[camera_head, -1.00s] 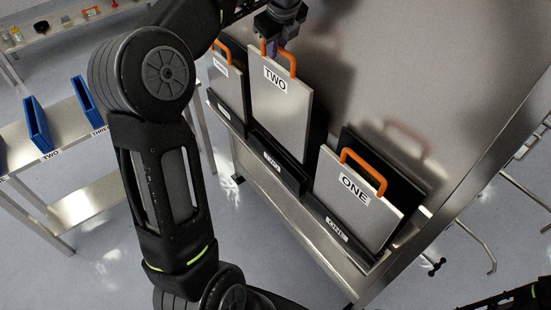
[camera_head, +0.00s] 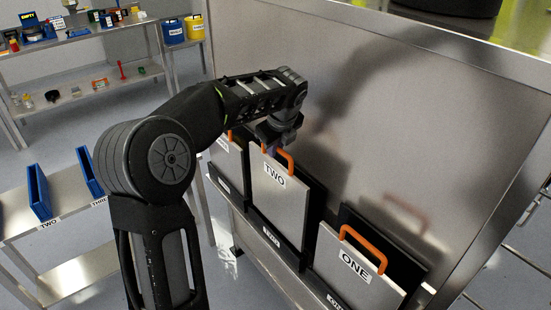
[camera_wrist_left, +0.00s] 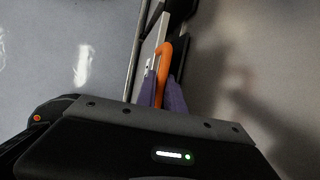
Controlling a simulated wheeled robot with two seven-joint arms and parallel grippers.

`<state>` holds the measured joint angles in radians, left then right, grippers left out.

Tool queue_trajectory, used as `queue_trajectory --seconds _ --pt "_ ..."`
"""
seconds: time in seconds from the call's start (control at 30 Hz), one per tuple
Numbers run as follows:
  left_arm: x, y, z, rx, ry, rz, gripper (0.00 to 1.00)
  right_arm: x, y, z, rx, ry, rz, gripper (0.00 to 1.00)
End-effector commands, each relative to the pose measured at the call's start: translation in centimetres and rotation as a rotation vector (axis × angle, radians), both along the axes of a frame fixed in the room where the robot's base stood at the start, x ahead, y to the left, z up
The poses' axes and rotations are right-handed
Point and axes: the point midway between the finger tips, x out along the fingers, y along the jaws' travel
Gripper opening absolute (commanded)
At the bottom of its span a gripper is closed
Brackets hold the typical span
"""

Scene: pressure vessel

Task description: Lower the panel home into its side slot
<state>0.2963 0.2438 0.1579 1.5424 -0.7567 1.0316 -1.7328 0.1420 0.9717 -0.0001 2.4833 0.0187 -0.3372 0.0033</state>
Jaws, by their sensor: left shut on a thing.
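The panel TWO (camera_head: 277,197) is a grey plate with an orange handle (camera_head: 280,156) on its top edge. It stands nearly upright in front of a black backing, at the middle slot (camera_head: 270,238) of the rack. I cannot tell how deep its lower edge sits. My left gripper (camera_head: 273,147) is above it, at the handle. In the left wrist view my purple fingertips (camera_wrist_left: 161,92) are shut on the orange handle (camera_wrist_left: 165,68). My right gripper is in neither current view.
Panel ONE (camera_head: 348,270) stands in the slot to the right, and another panel (camera_head: 227,163) stands to the left. A large metal wall (camera_head: 400,110) rises behind them. A side table (camera_head: 80,215) with blue holders (camera_head: 39,192) is at left.

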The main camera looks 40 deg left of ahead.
Motion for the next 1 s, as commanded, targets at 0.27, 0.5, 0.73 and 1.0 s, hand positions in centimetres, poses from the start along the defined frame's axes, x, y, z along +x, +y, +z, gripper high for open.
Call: queue_trajectory --seconds 0.27,0.5,0.73,1.0 --pt "0.0 0.0 -2.6 0.0 0.001 0.0 0.0 0.0 -0.1 0.6 -0.001 0.002 0.0 0.36" --pt "0.0 0.0 -3.6 0.0 -0.002 0.0 0.0 0.0 -0.1 0.6 -0.002 0.003 0.0 0.36" --pt "0.0 0.0 -3.9 0.001 -0.002 -0.001 0.0 0.0 -0.1 0.4 -0.002 0.003 0.0 0.36" --pt "0.0 0.0 -4.6 0.0 -0.003 -0.001 0.0 0.0 0.0 0.1 0.0 0.0 0.0 0.36"
